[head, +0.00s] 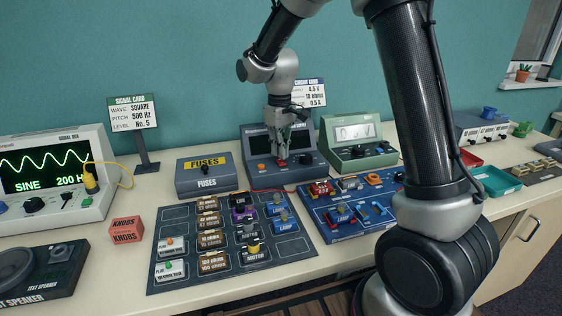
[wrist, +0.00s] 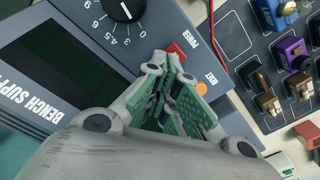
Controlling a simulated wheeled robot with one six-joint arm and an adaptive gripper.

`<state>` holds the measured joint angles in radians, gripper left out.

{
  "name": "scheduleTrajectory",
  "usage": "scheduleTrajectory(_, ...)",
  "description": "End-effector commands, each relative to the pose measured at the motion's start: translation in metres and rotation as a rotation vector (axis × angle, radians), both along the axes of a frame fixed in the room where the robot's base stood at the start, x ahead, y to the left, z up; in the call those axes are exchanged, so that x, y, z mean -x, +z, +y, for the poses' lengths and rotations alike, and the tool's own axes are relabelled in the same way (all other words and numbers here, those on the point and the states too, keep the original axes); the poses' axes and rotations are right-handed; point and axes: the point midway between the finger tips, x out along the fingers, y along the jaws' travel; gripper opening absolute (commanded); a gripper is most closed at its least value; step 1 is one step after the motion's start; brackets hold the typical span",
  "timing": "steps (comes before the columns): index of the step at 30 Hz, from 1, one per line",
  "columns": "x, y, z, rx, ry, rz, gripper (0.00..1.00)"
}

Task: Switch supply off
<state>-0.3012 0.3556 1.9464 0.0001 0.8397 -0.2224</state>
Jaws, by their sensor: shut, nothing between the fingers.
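The bench supply (head: 262,178) is a dark grey unit on the bench, behind the component boards in the head view. In the wrist view the bench supply (wrist: 75,50) shows a dark display, a black dial (wrist: 124,8) and a red power switch (wrist: 177,52). An orange button (wrist: 201,88) sits beside the switch. My gripper (head: 282,160) points down over the supply's front panel. In the wrist view my gripper (wrist: 172,62) is shut and empty, its tips right at the red switch. I cannot tell whether they touch it. The display looks dark.
A fuses box (head: 206,180) stands left of the supply and a green meter (head: 356,146) stands right. A component board (head: 180,240) and a blue circuit board (head: 345,225) lie in front. A signal card (head: 132,113) stands behind.

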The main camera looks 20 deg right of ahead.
Motion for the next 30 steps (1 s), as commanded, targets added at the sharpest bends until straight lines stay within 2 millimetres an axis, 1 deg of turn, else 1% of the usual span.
scheduleTrajectory(6, 0.0, 0.02, 0.0, 0.0, 0.0, -0.002, 0.0)
scheduleTrajectory(18, 0.0, 0.053, 0.0, -0.001, 0.0, -0.002, 0.0)
scheduleTrajectory(22, 0.0, 0.057, 0.0, 0.0, 0.0, 0.001, 0.0)
scheduleTrajectory(30, 0.0, 0.057, 0.0, 0.0, -0.004, 0.0, 0.0)
